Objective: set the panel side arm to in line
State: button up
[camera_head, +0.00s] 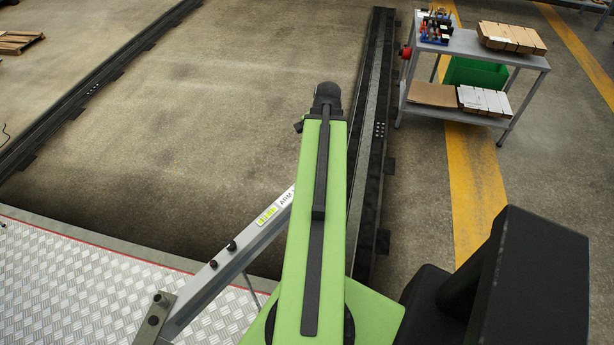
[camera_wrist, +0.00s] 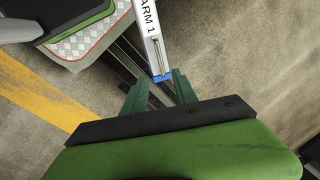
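The panel side arm is a grey metal bar (camera_head: 228,262) labelled "ARM". It slants up and right from a bracket (camera_head: 155,318) at the chequer-plate edge and passes behind my green arm, which hides its far end. In the wrist view the bar (camera_wrist: 149,30), marked "ARM 1", comes down from the top to a blue end (camera_wrist: 162,78). My gripper (camera_wrist: 160,74) is open, its two green fingers apart with the blue end showing between their tips. I cannot tell whether either finger touches it. The head view does not show my fingers.
The chequer-plate platform (camera_head: 70,290) fills the lower left. Dark floor rails (camera_head: 372,120) run to the right of the bar and at far left (camera_head: 90,85). A grey cart (camera_head: 455,45) with boxes stands at upper right. The floor between the rails is clear.

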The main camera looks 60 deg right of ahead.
jog(key=f+b, duration=0.3)
jog(key=f, duration=0.1)
jog(key=w+f+b, duration=0.1)
jog(key=f+b, duration=0.3)
jog(key=w+f+b, duration=0.1)
jog(key=f+b, duration=0.2)
jog(key=f, duration=0.1)
jog(key=shift+w+d+f+b, duration=0.1)
jog(key=shift+w+d+b, duration=0.1)
jog(key=shift+b, duration=0.1)
jog(key=shift+c, duration=0.4)
grip_shut()
